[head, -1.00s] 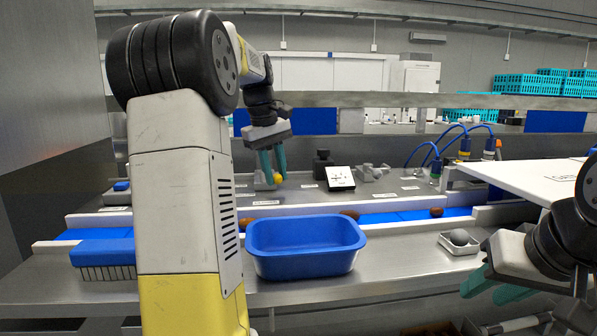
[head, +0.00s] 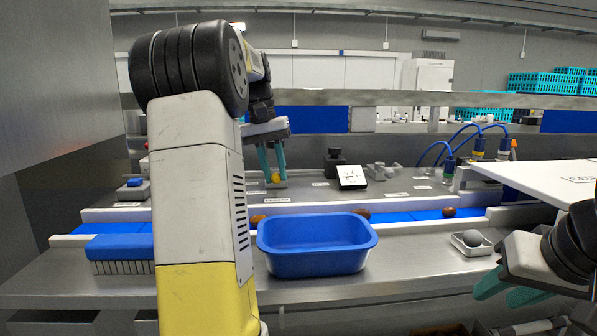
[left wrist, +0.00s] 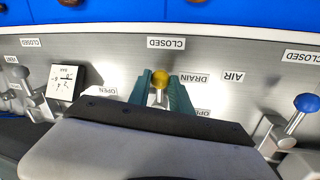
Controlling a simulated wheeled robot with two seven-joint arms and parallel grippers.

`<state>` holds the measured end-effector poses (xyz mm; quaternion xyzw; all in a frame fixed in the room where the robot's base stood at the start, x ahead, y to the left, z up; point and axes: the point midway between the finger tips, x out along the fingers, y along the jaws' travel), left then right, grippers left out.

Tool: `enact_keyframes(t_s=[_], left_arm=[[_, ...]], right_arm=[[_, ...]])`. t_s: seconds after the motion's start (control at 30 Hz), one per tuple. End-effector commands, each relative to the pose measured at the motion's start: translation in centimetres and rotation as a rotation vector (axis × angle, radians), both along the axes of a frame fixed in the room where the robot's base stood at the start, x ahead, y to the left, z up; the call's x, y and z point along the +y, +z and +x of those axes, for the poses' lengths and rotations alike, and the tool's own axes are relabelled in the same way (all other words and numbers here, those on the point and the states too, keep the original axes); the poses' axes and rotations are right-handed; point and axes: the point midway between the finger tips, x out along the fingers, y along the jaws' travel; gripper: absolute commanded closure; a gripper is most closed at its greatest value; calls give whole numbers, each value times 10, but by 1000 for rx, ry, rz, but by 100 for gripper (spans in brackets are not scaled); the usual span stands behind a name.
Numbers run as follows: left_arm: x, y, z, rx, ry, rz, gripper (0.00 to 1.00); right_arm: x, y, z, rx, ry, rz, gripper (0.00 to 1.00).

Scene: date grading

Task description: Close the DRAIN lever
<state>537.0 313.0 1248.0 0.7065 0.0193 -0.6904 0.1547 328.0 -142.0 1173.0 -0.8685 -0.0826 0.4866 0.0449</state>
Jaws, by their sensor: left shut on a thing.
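The DRAIN lever has a yellow ball knob (head: 275,178) on a metal stem, and stands on the grey panel behind the belt. My left gripper (head: 273,165) is shut on this knob, reaching down from above. In the left wrist view the yellow knob (left wrist: 160,79) sits between the teal fingers, beside the DRAIN label (left wrist: 194,77). A CLOSED label (left wrist: 166,43) lies on the belt side of it. The lever's base is hidden by my gripper. My right gripper (head: 507,291) is open and empty, low at the right.
A blue-knobbed lever (left wrist: 305,105) stands near the AIR label (left wrist: 234,76). A black-framed display (head: 351,177) is right of my left gripper. A blue tub (head: 315,262) stands in front of the belt (head: 395,216), which carries several dates. A white board (head: 545,178) juts in at right.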

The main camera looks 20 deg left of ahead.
Motion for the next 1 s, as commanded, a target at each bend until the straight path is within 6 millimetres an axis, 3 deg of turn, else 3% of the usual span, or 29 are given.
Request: enact_keyframes(t_s=[0.43, 0.47, 0.57, 0.87, 1.0], left_arm=[[2, 1, 0, -4, -8, 2, 100], [2, 1, 0, -4, -8, 2, 73], [1, 1, 0, -4, -8, 2, 54], [1, 1, 0, -2, -9, 0, 54], [3, 12, 1, -4, -8, 2, 54]], right_arm=[[0, 0, 0, 0, 0, 0, 64], [0, 0, 0, 0, 0, 0, 64], [0, 0, 0, 0, 0, 0, 64], [0, 0, 0, 0, 0, 0, 64], [0, 0, 0, 0, 0, 0, 64]])
